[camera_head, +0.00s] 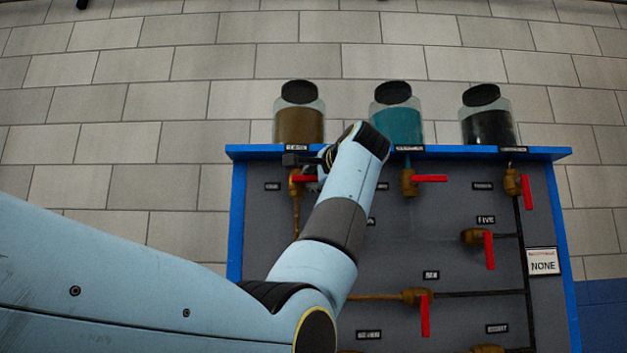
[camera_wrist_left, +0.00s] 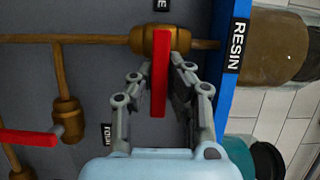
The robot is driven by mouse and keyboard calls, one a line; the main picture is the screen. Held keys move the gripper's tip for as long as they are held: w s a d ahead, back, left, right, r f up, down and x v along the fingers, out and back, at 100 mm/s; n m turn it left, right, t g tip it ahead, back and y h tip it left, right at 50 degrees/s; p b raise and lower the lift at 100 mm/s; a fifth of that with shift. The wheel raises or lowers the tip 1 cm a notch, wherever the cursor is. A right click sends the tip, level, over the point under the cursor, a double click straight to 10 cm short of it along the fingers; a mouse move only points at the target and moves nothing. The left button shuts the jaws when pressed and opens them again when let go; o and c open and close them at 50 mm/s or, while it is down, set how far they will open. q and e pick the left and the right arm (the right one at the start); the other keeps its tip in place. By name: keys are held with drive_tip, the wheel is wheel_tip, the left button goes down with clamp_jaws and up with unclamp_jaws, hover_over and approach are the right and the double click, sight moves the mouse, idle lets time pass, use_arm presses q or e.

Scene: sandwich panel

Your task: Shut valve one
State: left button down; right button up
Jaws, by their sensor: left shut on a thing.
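Valve one, a brass valve (camera_wrist_left: 140,40) below the resin jar, sits at the panel's top left on a vertical pipe. Its red handle (camera_head: 302,178) lies crosswise to that pipe in the head view. In the left wrist view the red handle (camera_wrist_left: 160,80) runs between the two fingers of my left gripper (camera_wrist_left: 157,72). My left gripper (camera_head: 314,166) is shut on this handle, and my arm hides part of it in the head view. The label beside the valve is cut off in the wrist view, showing only an "E". My right gripper is not in view.
Three jars, brown (camera_head: 299,125), teal (camera_head: 399,125) and black (camera_head: 488,127), stand on the blue shelf. Other red-handled valves (camera_head: 409,181) are on the panel. A neighbouring valve handle (camera_wrist_left: 28,137) shows in the wrist view near a label reading "FOUR". A sign (camera_head: 543,266) reads "NONE".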

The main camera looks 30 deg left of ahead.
use_arm(q)
drive_tip(key=shift+w+f, duration=0.1)
drive_tip(key=shift+f, duration=0.25)
drive_tip(key=c, duration=1.3)
unclamp_jaws()
drive_tip(key=shift+r, duration=0.2)
drive_tip(key=v, duration=1.2)
